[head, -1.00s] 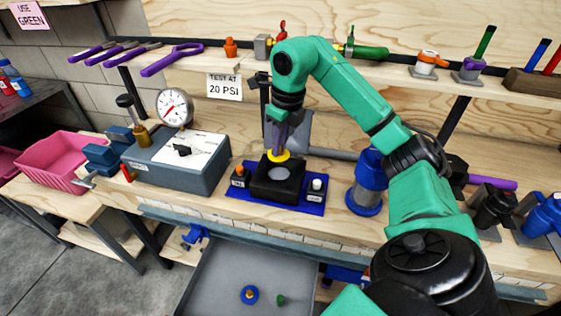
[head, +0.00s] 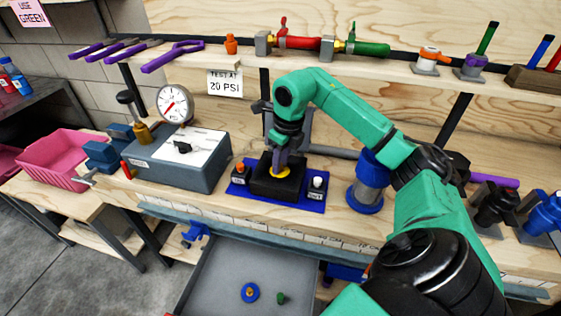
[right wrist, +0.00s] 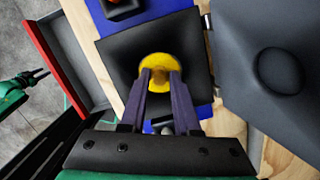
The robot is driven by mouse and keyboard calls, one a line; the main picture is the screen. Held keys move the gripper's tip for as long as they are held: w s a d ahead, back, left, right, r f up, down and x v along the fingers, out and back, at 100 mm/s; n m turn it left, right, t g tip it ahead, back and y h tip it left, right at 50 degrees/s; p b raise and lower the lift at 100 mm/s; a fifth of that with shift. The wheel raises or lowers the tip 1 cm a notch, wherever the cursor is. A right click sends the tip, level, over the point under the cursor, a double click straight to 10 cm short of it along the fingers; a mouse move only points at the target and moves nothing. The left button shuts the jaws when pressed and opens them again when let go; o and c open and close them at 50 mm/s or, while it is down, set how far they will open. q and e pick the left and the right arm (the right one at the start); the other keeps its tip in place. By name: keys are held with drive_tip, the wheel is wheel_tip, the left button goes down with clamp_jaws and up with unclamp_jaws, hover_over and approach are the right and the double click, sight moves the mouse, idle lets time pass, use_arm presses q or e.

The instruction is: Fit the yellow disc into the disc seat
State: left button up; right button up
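The yellow disc (head: 280,171) is down at the middle of the black block (head: 262,185) that has the disc seat. I cannot tell whether the disc is fully flush. At the left edge of the right wrist view, a green and black part of mine, perhaps my left gripper (right wrist: 38,74), shows small and unclear.
The block stands on a blue mat (head: 300,204) between an orange button (head: 239,168) and a white one (head: 317,182). A gauge box (head: 178,160) is at left, a blue cylinder (head: 366,185) at right. A grey tray (head: 225,285) below holds two small parts.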

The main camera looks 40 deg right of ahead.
sight(286, 173)
drive_tip(key=shift+r, duration=0.6)
wheel_tip(286, 173, up, 11)
drive_tip(key=s+p, duration=0.1)
drive_tip(key=p, duration=0.1)
drive_tip(key=shift+s+d, duration=0.2)
drive_tip(key=shift+s, duration=0.2)
